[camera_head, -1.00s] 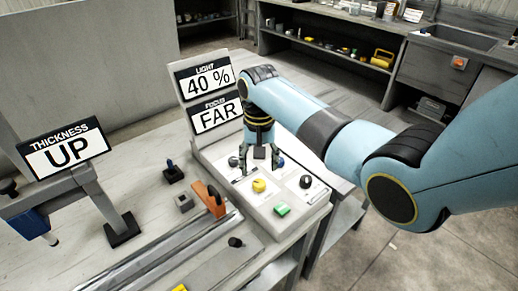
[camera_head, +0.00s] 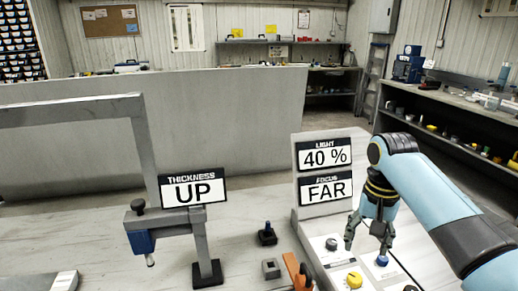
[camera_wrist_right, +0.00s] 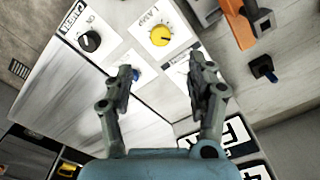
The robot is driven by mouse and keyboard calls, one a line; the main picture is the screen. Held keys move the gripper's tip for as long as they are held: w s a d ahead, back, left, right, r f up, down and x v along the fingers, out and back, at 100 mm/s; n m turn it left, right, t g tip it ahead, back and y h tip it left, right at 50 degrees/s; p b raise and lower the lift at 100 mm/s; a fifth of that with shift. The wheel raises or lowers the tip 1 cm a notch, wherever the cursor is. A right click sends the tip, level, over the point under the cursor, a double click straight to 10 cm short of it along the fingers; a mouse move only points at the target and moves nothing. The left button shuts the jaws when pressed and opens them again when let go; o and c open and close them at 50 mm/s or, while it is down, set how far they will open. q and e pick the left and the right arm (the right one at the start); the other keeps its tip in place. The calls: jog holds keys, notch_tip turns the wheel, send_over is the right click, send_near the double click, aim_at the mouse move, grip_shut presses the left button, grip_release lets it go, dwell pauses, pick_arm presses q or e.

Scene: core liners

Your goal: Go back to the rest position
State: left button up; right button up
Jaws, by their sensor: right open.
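My right gripper (camera_head: 367,248) is open and empty, fingers pointing down over the control panel (camera_head: 312,228). One finger overlaps the area by a blue knob (camera_head: 382,261); I cannot tell whether they touch. In the right wrist view, my right gripper (camera_wrist_right: 160,66) has its fingers spread wide, with the blue knob (camera_wrist_right: 136,74) partly behind one fingertip. A yellow knob (camera_wrist_right: 161,36) and a black knob (camera_wrist_right: 90,41) lie beyond the fingertips. My left gripper is not in view.
Signs reading LIGHT 40 % (camera_head: 325,154) and FOCUS FAR (camera_head: 325,188) stand behind the panel. A THICKNESS UP sign (camera_head: 192,190) is on a grey frame at left. An orange-handled tool (camera_head: 296,270) lies left of the panel. Space above the bench is open.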

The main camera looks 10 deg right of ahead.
jog(key=s+a+f+n+t, duration=0.15)
jog(key=s+n, duration=0.25)
jog(key=s, duration=1)
jog(key=s+a+r+n+t+h, duration=0.1)
jog(key=s+r+n, duration=0.1)
jog(key=s+r, duration=0.3)
jog(key=s+a+r+n+t, duration=0.1)
jog(key=s+r, duration=0.1)
jog(key=s, duration=0.5)
notch_tip(320, 180, down, 36)
jog(key=s+d+f+g+b, duration=0.1)
jog(key=s+d+b, duration=0.15)
jog(key=b, duration=0.85)
jog(key=s+f+b, duration=0.4)
jog(key=s+f, duration=0.5)
jog(key=f, duration=0.3)
jog(key=s+d+f+g+b, duration=0.1)
jog(key=s+f+b, duration=0.4)
jog(key=s+f, duration=0.4)
notch_tip(320, 180, down, 4)
jog(key=shift+d, duration=0.15)
jog(key=shift+g, duration=0.35)
